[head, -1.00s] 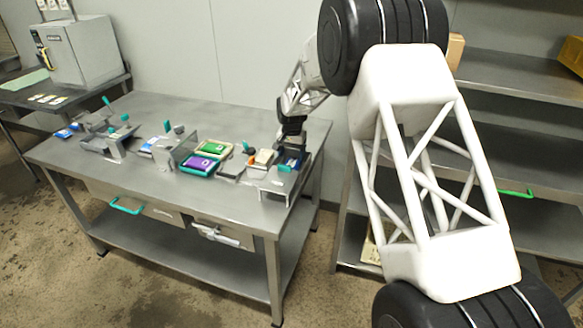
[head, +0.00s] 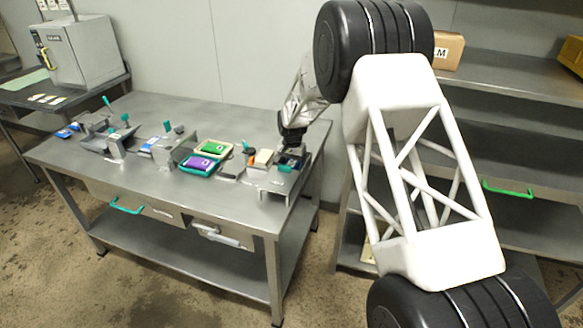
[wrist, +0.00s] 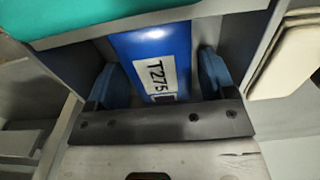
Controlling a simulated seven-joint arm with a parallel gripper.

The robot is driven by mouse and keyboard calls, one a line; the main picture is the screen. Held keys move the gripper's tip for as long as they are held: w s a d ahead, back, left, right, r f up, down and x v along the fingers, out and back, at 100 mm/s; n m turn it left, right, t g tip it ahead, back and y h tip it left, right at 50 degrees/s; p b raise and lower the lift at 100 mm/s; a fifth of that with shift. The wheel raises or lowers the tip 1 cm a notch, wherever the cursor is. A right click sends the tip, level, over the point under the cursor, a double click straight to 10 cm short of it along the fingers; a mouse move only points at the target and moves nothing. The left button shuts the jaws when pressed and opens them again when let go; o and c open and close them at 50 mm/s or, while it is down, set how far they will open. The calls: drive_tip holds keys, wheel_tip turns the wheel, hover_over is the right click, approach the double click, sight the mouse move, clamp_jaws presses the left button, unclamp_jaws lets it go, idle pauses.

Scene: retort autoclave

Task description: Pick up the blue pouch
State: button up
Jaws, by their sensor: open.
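The blue pouch (wrist: 150,45) shows in the wrist view, with a white label reading T275. It lies in a grey metal holder between two side walls. My gripper (wrist: 158,78) is open, with one blue finger on each side of the pouch; I cannot tell whether they touch it. The lower end of the pouch is hidden behind the gripper's dark bar. In the head view my gripper (head: 290,156) is down at the holder (head: 278,182) on the right end of the steel table, and the pouch there is mostly hidden.
A teal part (wrist: 100,20) crosses the top of the wrist view, close to the pouch. Cream slabs (wrist: 285,62) lie to the right. On the table (head: 150,190), a green pouch (head: 213,147) and a purple pouch (head: 199,163) sit left of the holder.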

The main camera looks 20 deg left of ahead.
drive_tip(key=c, duration=0.7)
drive_tip(key=shift+r, duration=0.1)
wheel_tip(320, 180, up, 28)
drive_tip(key=shift+f, duration=0.1)
drive_tip(key=shift+c, duration=1.4)
